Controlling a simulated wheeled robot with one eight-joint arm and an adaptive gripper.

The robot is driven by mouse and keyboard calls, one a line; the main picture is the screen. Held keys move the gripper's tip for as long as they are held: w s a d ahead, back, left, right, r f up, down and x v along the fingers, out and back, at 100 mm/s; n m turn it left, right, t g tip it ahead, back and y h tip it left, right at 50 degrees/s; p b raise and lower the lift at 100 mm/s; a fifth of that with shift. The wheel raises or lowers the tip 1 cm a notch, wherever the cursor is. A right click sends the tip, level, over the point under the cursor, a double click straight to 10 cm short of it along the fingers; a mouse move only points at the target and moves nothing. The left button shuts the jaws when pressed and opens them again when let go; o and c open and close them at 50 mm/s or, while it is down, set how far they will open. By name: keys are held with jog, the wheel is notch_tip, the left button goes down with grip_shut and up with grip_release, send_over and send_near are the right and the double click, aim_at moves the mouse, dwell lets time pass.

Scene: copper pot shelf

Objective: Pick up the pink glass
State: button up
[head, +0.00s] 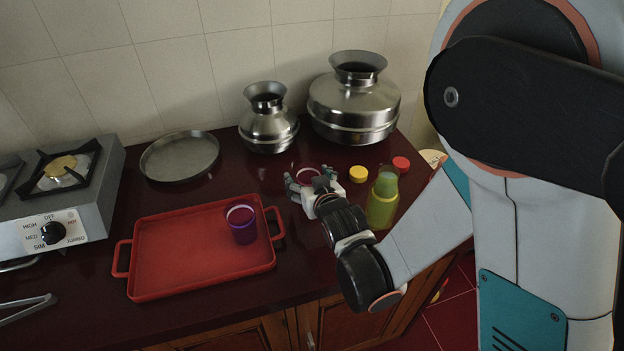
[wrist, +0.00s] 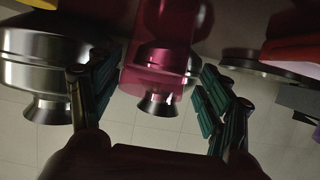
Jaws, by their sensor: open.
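The pink glass (head: 307,172) stands on the dark red counter in the head view, partly hidden behind my gripper (head: 311,183). My gripper is open, low over the counter, with its fingers pointing toward the glass. In the wrist view, which looks upside down, the see-through pink glass (wrist: 160,55) lies between the two spread fingers of my gripper (wrist: 154,75). I see no clear contact between the fingers and the glass.
A red tray (head: 190,280) holding a purple glass (head: 242,225) is to the left. A green bottle (head: 383,201) stands close at right. Yellow (head: 358,174) and red (head: 401,164) lids lie behind it. A small metal pot (head: 268,130) and large pot (head: 352,105) stand behind.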

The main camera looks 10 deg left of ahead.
aim_at(305, 170)
jog(key=shift+w+r+b+x, duration=0.2)
jog(key=shift+b+x, duration=0.3)
jog(key=shift+x, duration=0.95)
jog(key=shift+w+r+b+x, duration=0.15)
jog(key=shift+b+x, duration=0.35)
jog(key=shift+x, duration=0.95)
jog(key=shift+d+r, duration=0.1)
jog(key=shift+d, duration=0.1)
jog(key=c, duration=1.2)
jog(key=shift+c, duration=0.2)
